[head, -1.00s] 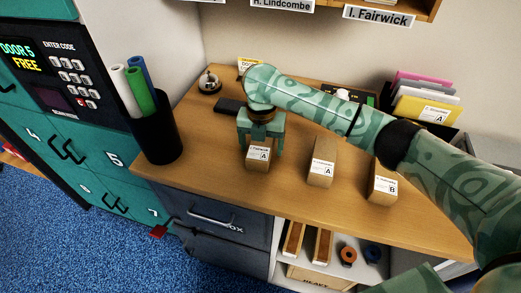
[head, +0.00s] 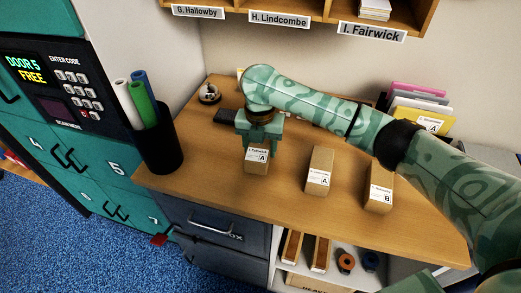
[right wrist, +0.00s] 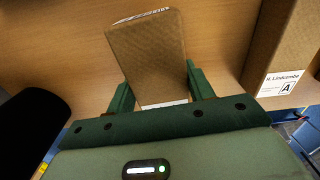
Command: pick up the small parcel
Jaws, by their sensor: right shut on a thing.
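A small brown parcel (head: 257,161) with a white label marked "A" is at the counter's middle left in the head view. My right gripper (head: 257,148) reaches it from above and is shut on it, a finger on either side. In the right wrist view the parcel (right wrist: 150,58) sits between the two green fingers (right wrist: 160,92); its label is mostly hidden there. I cannot tell whether it is clear of the counter. My left gripper is not in view.
A parcel marked "A" (head: 319,171) and one marked "B" (head: 379,187) stand to the right on the wooden counter (head: 215,160). A black cup with rolls (head: 158,147) stands left, a bell (head: 209,94) behind. Pigeonholes (head: 290,18) hang above.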

